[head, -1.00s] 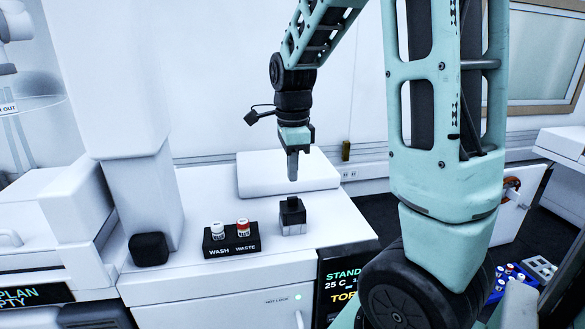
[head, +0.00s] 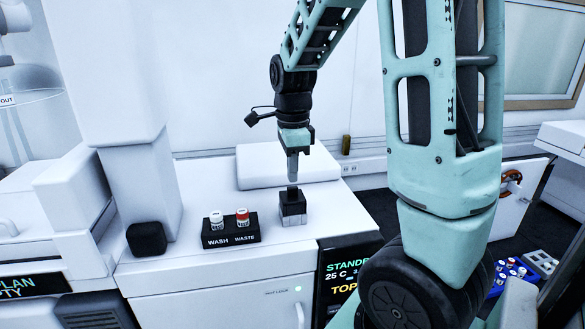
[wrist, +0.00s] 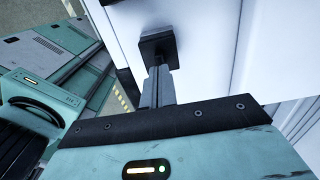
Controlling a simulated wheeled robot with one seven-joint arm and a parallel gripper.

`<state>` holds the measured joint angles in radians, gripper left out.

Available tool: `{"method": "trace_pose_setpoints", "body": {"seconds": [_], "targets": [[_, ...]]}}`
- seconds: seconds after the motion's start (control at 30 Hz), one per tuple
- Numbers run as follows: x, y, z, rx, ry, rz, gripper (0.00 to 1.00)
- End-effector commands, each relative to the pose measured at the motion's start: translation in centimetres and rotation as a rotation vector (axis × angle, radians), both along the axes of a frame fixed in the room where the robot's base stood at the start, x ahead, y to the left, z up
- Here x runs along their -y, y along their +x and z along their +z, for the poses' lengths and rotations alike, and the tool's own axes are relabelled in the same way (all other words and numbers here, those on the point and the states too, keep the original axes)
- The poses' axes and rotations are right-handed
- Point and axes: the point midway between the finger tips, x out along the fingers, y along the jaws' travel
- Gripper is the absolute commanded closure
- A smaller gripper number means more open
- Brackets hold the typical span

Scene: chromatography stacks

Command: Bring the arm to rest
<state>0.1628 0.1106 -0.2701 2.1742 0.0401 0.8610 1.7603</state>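My gripper (head: 293,178) hangs pointing down over the white bench top, at the end of my bent arm. Its two fingers are together with nothing visible between them; they also show side by side in the wrist view (wrist: 160,88). A small black block with a grey lower part (head: 292,208) stands on the bench just below the fingertips. Its dark top appears beyond the fingers in the wrist view (wrist: 158,46). I cannot tell how small the gap between fingertips and block is.
A black rack (head: 231,235) marked WASH and WASTE holds a white-capped vial (head: 216,222) and a red-capped vial (head: 242,217), left of the block. A white slab (head: 287,166) lies behind. A white column (head: 148,195) stands at left. A blue vial rack (head: 512,272) is at lower right.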

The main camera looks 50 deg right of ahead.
Motion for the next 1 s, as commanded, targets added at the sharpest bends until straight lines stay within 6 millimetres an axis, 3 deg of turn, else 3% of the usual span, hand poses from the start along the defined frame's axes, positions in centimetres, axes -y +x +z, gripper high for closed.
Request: {"method": "trace_pose_setpoints", "body": {"seconds": [0.57, 1.0], "targets": [[0.0, 0.0, -1.8, 0.000, 0.000, 0.000, 1.00], [0.0, 0.0, -1.5, 0.000, 0.000, 0.000, 1.00]]}}
